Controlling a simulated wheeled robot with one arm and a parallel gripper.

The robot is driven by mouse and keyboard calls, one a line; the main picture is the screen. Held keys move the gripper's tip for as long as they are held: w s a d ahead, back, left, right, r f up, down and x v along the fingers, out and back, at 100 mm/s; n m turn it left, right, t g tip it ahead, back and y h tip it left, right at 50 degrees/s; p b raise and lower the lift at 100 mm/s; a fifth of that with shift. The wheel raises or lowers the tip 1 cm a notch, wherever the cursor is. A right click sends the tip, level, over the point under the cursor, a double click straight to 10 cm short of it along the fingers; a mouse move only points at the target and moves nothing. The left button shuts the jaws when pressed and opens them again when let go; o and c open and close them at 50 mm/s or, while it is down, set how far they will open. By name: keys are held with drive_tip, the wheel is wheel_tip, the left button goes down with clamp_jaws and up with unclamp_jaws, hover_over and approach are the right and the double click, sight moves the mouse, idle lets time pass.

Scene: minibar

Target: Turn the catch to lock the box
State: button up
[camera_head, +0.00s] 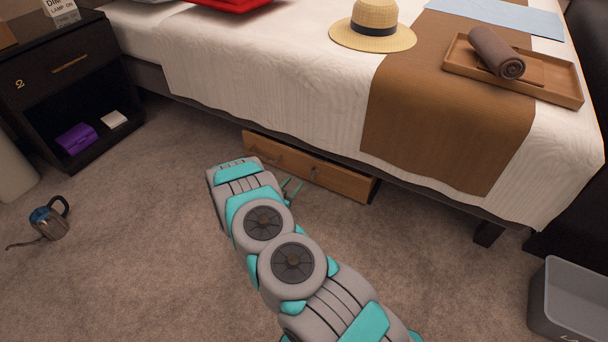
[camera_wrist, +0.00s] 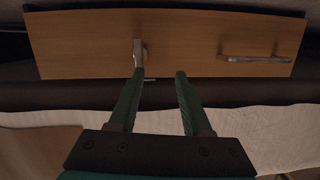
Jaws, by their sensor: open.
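A wooden box (camera_head: 342,181) sits low under the front edge of the bed. Its plain brown front fills the top of the wrist view (camera_wrist: 190,50), which looks upside down. A small metal catch (camera_wrist: 139,52) is on this front, and a long bar handle (camera_wrist: 262,58) is apart from it at the right. In the head view the catch (camera_head: 314,173) is right of the handle. My gripper (camera_wrist: 159,75) is open in front of the box. One fingertip overlaps the lower end of the catch; I cannot tell whether they touch. Nothing is between the fingers.
The bed (camera_head: 270,80) with its hanging white cover overhangs the box. A dark nightstand (camera_head: 60,70) stands at the left. A kettle-like pot (camera_head: 48,222) is on the carpet, and a grey bin (camera_head: 568,300) is at the lower right. Carpet in front is mostly clear.

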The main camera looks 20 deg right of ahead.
sight(312, 173)
drive_tip(key=shift+w+d+f+t+h+b, duration=0.15)
drive_tip(key=shift+w+d+h, duration=0.25)
drive_tip(key=shift+d, duration=1)
drive_tip(key=shift+w+d+f+t+h+b, duration=0.1)
drive_tip(key=shift+w+d+h, duration=0.35)
drive_tip(key=shift+d, duration=1)
drive_tip(key=shift+w+d+f+t+h+b, duration=0.2)
drive_tip(key=shift+w+d, duration=0.35)
drive_tip(key=shift+d, duration=0.85)
drive_tip(key=shift+r, duration=0.15)
clamp_jaws()
